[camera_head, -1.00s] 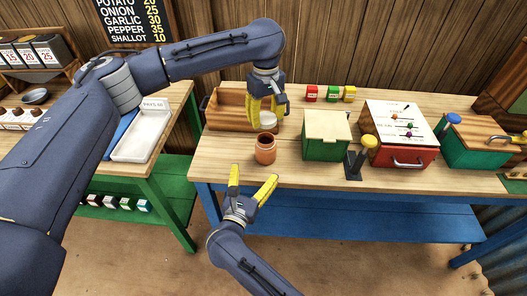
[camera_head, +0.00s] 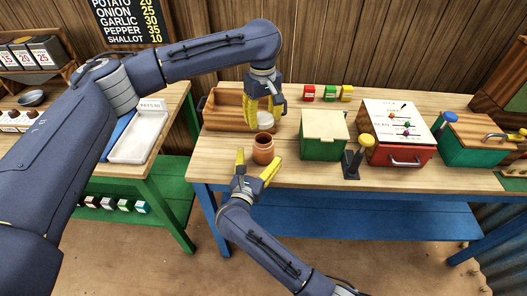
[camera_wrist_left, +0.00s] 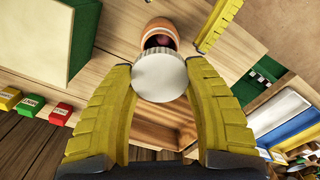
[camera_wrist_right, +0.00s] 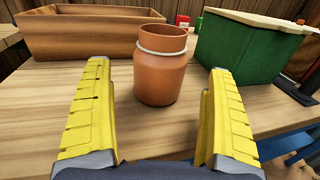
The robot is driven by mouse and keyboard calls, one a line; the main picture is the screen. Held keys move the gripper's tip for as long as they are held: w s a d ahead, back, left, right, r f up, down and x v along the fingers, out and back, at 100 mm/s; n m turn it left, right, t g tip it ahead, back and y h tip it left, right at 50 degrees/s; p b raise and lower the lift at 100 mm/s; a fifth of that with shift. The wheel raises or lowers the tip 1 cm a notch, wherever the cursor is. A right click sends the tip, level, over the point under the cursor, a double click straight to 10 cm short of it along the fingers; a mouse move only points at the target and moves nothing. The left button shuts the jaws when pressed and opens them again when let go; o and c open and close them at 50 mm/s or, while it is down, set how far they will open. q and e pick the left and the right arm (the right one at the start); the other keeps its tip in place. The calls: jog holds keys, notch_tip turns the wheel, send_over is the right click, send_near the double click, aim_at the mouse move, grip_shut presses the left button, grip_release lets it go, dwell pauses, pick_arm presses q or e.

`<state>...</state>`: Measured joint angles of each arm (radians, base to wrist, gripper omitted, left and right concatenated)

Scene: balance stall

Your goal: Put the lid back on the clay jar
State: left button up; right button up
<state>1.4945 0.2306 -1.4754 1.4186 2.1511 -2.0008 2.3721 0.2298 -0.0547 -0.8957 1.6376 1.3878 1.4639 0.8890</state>
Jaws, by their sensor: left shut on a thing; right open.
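The clay jar (camera_head: 263,150) stands upright and open on the table, brown with a pale ring at its neck; it also shows in the right wrist view (camera_wrist_right: 160,75). My left gripper (camera_head: 264,122) is shut on the round whitish lid (camera_wrist_left: 160,76), above and just behind the jar. The lid also shows in the head view (camera_head: 265,120), apart from the jar; in the left wrist view it covers part of the jar's mouth (camera_wrist_left: 159,36). My right gripper (camera_head: 256,170) is open in front of the jar, which stands beyond and between its fingers (camera_wrist_right: 160,115).
An open wooden box (camera_head: 226,107) stands behind the jar at left. A green box (camera_head: 323,136) stands close at right, with a dark stand with a yellow knob (camera_head: 355,158) beside it. A red box (camera_head: 400,150) is farther right. Small coloured boxes (camera_head: 328,93) line the back.

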aim_at(263, 137)
jog(key=shift+x, duration=2.5)
jog(key=c, duration=1.7)
pick_arm(q)
jog(key=shift+f, duration=2.5)
jog(key=shift+f, duration=0.15)
jog(key=shift+f, duration=0.75)
jog(key=shift+f, duration=0.6)
